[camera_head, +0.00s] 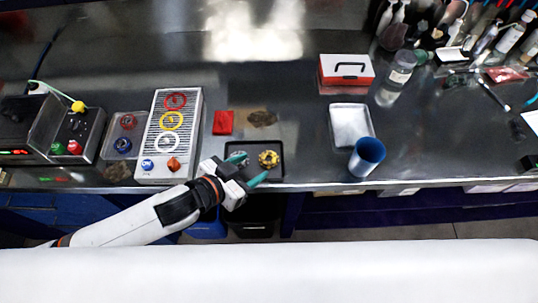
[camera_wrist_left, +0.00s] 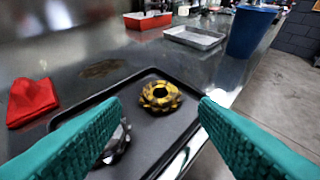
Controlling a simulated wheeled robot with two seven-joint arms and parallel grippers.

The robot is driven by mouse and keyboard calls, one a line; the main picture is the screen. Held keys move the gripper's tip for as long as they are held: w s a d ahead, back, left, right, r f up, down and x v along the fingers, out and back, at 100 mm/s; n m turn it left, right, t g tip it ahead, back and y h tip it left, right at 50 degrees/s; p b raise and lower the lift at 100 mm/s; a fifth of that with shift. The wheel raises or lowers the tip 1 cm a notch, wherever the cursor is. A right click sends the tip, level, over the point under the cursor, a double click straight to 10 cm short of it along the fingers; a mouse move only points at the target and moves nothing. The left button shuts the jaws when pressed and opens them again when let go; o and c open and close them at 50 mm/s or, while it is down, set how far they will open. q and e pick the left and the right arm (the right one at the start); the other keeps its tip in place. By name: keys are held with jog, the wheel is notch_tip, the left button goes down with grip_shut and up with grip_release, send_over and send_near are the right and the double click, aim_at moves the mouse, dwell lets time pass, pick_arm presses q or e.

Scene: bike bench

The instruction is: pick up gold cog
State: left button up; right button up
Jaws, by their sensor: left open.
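The gold cog (camera_head: 268,159) lies on a dark tray (camera_head: 275,177) near the bench's front edge. In the left wrist view the gold cog (camera_wrist_left: 160,96) sits ahead, between the two teal fingers and beyond their tips. A silver cog (camera_wrist_left: 117,143) lies on the same tray, partly hidden behind the left finger; it also shows in the head view (camera_head: 238,156). My left gripper (camera_head: 250,172) is open and empty, over the tray's front left part. My right gripper is not in view.
A red cloth (camera_head: 222,122) lies behind the tray. A panel with coloured rings (camera_head: 171,119) stands to the left. A blue cup (camera_head: 367,157), a metal tray (camera_head: 350,125) and a red-and-white box (camera_head: 346,70) stand to the right. Bench between tray and cup is clear.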

aim_at(271, 156)
pick_arm(q)
jog(key=shift+w+d+f, duration=0.15)
jog(key=shift+w+d, duration=0.1)
jog(key=x, duration=0.3)
jog(key=shift+w+d+p, duration=0.1)
jog(key=shift+d+p, duration=0.05)
jog(key=shift+p, duration=0.15)
jog(key=shift+w+d+f, duration=0.35)
jog(key=c, duration=0.8)
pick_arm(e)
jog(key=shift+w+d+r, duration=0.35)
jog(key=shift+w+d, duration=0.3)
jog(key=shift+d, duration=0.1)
